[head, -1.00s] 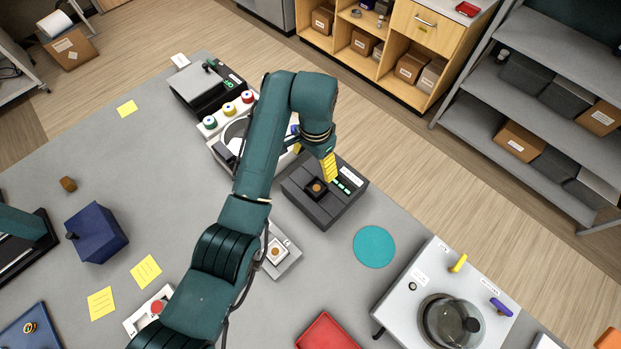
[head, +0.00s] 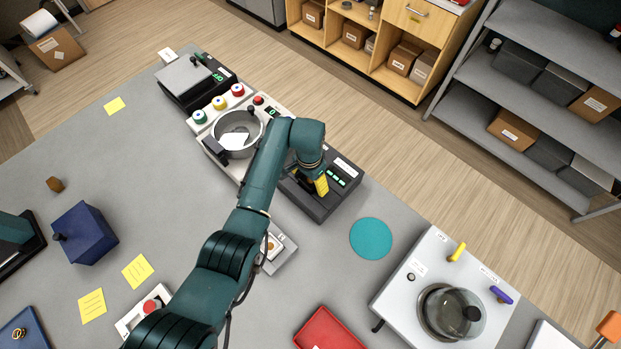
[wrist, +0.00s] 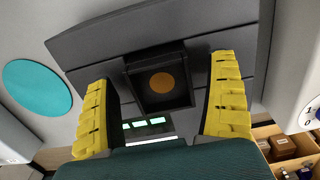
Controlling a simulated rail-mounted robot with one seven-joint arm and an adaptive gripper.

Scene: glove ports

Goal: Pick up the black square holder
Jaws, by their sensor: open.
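The black square holder (wrist: 150,103) shows in the wrist view, with a round orange-brown disc (wrist: 162,83) inside it. It sits on a dark grey block-shaped device (head: 320,207) with small green lit windows. In the head view my arm and gripper hide the holder. My gripper (wrist: 163,72) has yellow ridged fingers, which are open. In the wrist view one finger stands to each side of the holder, with a gap on both sides. In the head view my gripper (head: 308,180) is over the device; I cannot tell its exact height.
A teal disc (head: 371,238) lies on the grey table to the right of the device. A machine with coloured knobs and a round bowl (head: 238,130) stands close on the left. A small grey plate (head: 277,262), a red tray (head: 328,331) and a white machine (head: 415,290) are nearer the front.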

